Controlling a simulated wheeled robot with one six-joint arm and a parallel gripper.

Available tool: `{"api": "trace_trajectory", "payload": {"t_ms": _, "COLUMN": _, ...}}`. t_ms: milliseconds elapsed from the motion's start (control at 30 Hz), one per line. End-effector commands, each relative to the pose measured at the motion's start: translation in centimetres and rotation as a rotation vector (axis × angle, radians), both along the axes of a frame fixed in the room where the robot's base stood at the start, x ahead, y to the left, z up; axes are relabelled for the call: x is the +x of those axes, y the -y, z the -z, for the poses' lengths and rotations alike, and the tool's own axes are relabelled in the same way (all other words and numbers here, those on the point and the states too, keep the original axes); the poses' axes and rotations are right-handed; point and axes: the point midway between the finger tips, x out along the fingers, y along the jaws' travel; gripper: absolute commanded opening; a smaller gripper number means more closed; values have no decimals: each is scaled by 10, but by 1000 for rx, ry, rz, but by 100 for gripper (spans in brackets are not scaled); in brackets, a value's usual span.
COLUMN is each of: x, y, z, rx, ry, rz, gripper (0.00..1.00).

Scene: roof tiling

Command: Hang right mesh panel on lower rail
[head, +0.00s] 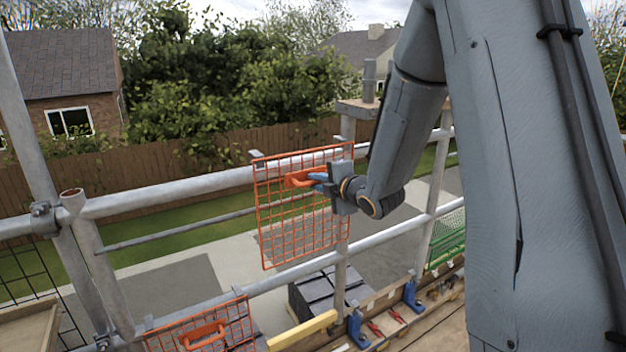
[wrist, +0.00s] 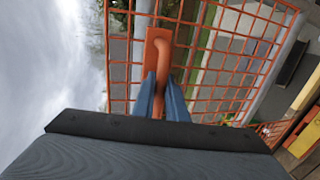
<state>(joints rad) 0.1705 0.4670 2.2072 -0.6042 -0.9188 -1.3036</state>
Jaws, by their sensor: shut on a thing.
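My gripper (head: 322,183) is shut on the orange handle of an orange mesh panel (head: 285,233). The panel hangs upright in my grip in front of the scaffold rails, its top edge above the upper rail (head: 170,194) in the head view. In the wrist view the blue fingers (wrist: 163,98) close around the handle (wrist: 160,62), with the panel's mesh (wrist: 215,75) behind it. The lower rail (head: 385,235) passes near the panel's bottom edge; I cannot tell whether they touch. A second orange mesh panel (head: 203,328) sits lower left, at the rail.
Dark stacked tiles (head: 318,293) lie beyond the lower rail. A yellow bar (head: 302,330), blue brackets (head: 411,296) and small tools (head: 396,315) are along the platform edge. Green netting (head: 447,240) is at right. Scaffold posts (head: 98,270) stand at left.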

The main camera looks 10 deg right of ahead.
Motion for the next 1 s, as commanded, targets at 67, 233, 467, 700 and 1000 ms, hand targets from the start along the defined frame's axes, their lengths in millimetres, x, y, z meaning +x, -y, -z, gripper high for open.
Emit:
{"api": "trace_trajectory", "payload": {"t_ms": 67, "x": -6, "y": 2, "z": -1, "rx": 0, "ry": 1, "rz": 1, "gripper": 0}}
{"api": "trace_trajectory", "payload": {"t_ms": 233, "x": -17, "y": 6, "z": -1, "rx": 1, "ry": 1, "rz": 1, "gripper": 0}}
{"api": "trace_trajectory", "payload": {"t_ms": 467, "x": -33, "y": 11, "z": -1, "rx": 0, "ry": 0, "rz": 1, "gripper": 0}}
{"api": "trace_trajectory", "payload": {"t_ms": 700, "x": -48, "y": 16, "z": -1, "rx": 0, "ry": 2, "rz": 1, "gripper": 0}}
{"api": "trace_trajectory", "payload": {"t_ms": 1000, "x": -51, "y": 17, "z": -1, "rx": 0, "ry": 1, "rz": 0, "gripper": 0}}
